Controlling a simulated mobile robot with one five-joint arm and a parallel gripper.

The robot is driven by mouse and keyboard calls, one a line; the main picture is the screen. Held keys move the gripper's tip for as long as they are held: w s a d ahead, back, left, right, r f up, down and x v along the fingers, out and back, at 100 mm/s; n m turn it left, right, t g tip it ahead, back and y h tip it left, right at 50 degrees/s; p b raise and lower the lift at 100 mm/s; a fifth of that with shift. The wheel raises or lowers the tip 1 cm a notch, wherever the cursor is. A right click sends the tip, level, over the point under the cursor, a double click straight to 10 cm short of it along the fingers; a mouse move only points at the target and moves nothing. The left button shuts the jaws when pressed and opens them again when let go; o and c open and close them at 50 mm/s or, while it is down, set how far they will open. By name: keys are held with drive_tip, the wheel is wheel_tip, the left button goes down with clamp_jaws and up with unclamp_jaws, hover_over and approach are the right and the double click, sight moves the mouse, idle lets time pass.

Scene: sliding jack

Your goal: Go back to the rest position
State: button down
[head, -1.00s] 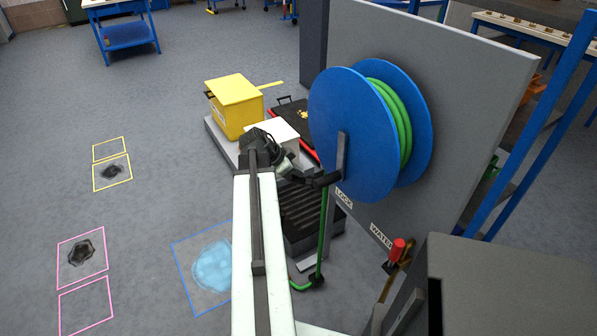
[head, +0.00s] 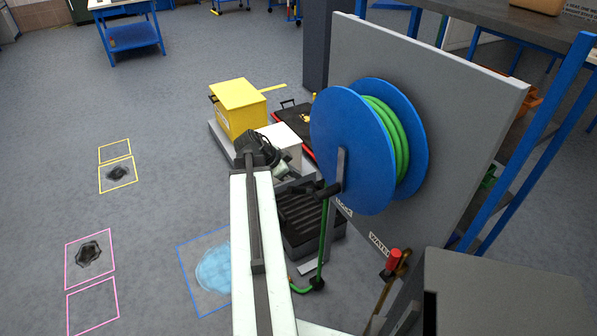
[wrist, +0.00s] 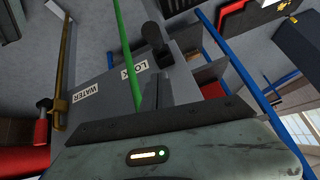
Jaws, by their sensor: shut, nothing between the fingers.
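My gripper (head: 281,170) is at the far end of my pale arm in the head view, small and partly hidden by the dark wrist joint. It is shut and holds nothing. It is in the air, left of the blue hose reel (head: 350,145) and apart from it. A black lock handle (head: 328,190) is at the reel's lower left, above the LOCK label; it also shows in the wrist view (wrist: 157,40). The red-handled water lever (head: 393,262) is below the WATER label; its red end also shows in the wrist view (wrist: 41,128).
A yellow box (head: 238,108) and a white box (head: 281,143) stand beyond my arm. A black ribbed block (head: 308,215) is below the reel. A grey panel (head: 450,130) stands at the right. The floor at the left is open, with marked squares and dark stains.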

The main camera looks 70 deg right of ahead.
drive_tip(key=p+v, duration=0.2)
drive_tip(key=v, duration=0.3)
drive_tip(key=shift+w+a+r+p, duration=0.1)
drive_tip(key=shift+w+a+p, duration=0.2)
drive_tip(key=shift+a, duration=0.05)
drive_tip(key=w+a+r+n+t+h+p, duration=0.15)
drive_tip(key=w+a, duration=0.25)
drive_tip(key=w, duration=0.4)
drive_tip(key=w+a+r+n+t+p, duration=0.1)
drive_tip(key=w+a+r+n+p, duration=0.1)
drive_tip(key=w+a, duration=0.5)
drive_tip(key=w+a+r+n+t+y+p, duration=0.2)
drive_tip(key=w+a+n+p, duration=0.25)
drive_tip(key=w+a, duration=1.1)
drive_tip(key=w+a+n+y+p, duration=0.2)
drive_tip(key=a+n+y, duration=0.3)
drive_tip(key=a+n, duration=1.5)
drive_tip(key=w+a, duration=0.1)
drive_tip(key=a, duration=1)
drive_tip(key=shift+a+f+y, duration=0.15)
drive_tip(key=shift+f+y, duration=0.2)
drive_tip(key=shift+f, duration=0.05)
